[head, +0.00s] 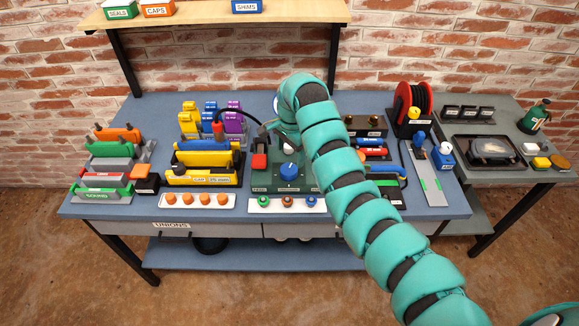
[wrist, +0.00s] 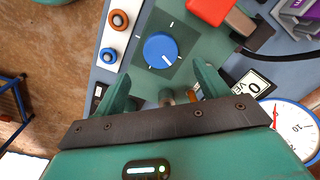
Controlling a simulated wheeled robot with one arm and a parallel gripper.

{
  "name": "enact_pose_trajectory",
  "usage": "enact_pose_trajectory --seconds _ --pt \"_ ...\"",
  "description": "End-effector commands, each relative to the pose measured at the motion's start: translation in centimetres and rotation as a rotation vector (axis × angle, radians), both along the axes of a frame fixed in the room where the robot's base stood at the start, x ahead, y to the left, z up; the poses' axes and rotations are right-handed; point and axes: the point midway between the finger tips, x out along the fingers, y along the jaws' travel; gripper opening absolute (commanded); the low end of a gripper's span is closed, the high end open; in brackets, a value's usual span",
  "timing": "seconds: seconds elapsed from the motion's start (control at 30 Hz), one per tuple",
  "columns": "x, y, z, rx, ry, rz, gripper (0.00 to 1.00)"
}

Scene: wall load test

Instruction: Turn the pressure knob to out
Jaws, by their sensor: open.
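The blue pressure knob (head: 289,172) stands on a dark green panel (head: 262,183) at the middle of the bench. In the wrist view the knob (wrist: 160,47) has a white pointer line toward its lower right, with white tick marks around it on a dark square plate (wrist: 141,62). My gripper (wrist: 163,86) is open and empty, its two fingers apart just below the knob in that picture, not around it. A label partly readable as "VE" (wrist: 249,88) lies beside the right finger. In the head view my arm hides much of the gripper.
A pressure gauge (wrist: 290,127) with a red needle is at the wrist view's right. A red block (wrist: 208,10) stands near the knob. Orange and blue round fittings sit on a white strip (head: 249,203) in front of the panel. Yellow holders (head: 205,165) stand left.

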Motion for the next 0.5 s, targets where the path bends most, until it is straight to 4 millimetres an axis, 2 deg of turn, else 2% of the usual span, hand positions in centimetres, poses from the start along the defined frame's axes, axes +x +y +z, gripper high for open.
enact_pose_trajectory --seconds 0.3,0.5 --pt "0.1 0.0 -4.6 -0.003 0.003 0.0 0.74" --pt "0.3 0.1 -6.5 -0.003 0.0 0.0 0.74"
